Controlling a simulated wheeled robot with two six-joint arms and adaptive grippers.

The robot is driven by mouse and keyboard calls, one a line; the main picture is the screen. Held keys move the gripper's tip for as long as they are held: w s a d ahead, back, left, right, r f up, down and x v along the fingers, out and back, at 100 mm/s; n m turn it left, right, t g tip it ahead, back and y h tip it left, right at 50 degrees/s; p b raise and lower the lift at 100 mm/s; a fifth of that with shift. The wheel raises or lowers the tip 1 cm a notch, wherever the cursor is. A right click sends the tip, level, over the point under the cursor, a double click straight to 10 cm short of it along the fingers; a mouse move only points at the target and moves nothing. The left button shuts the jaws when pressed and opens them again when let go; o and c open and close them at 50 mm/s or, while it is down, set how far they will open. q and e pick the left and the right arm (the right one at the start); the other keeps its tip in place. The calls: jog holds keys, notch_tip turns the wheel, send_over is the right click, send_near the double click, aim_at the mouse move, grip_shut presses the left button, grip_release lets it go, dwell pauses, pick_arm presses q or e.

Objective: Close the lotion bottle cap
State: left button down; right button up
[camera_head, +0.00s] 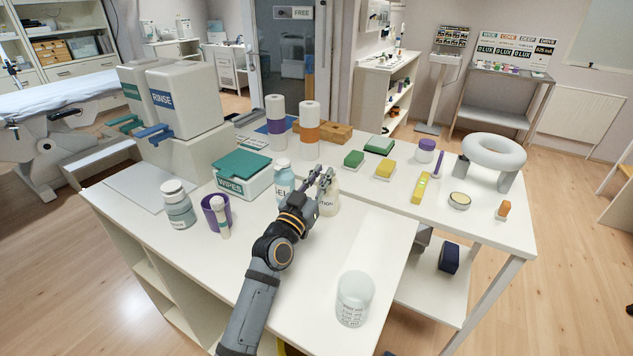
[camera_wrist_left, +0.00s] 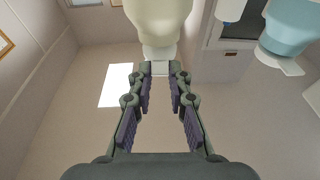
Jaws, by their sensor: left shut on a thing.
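The cream lotion bottle (camera_head: 329,204) stands upright on the white table, its label partly hidden by my left gripper (camera_head: 318,178). The gripper is at the top of the bottle. In the left wrist view the bottle (camera_wrist_left: 158,20) shows at the top of the picture, with its whitish cap (camera_wrist_left: 160,68) between the fingertips of my left gripper (camera_wrist_left: 160,72). The fingers are shut on the cap. Whether the cap is fully closed cannot be told. My right gripper is in neither view.
A blue gel bottle (camera_head: 284,177) stands close left of the lotion, also in the left wrist view (camera_wrist_left: 290,28). A wipes box (camera_head: 243,178), purple cup (camera_head: 216,212) and capped bottle (camera_head: 178,208) stand further left. A clear jar (camera_head: 354,299) stands near the front edge.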

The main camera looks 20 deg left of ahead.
pick_arm(q)
jog(key=c, duration=1.2)
grip_release()
jog(key=v, duration=0.7)
jog(key=shift+s+a+r, duration=0.2)
jog(key=shift+s+a, duration=0.1)
jog(key=shift+s, duration=0.1)
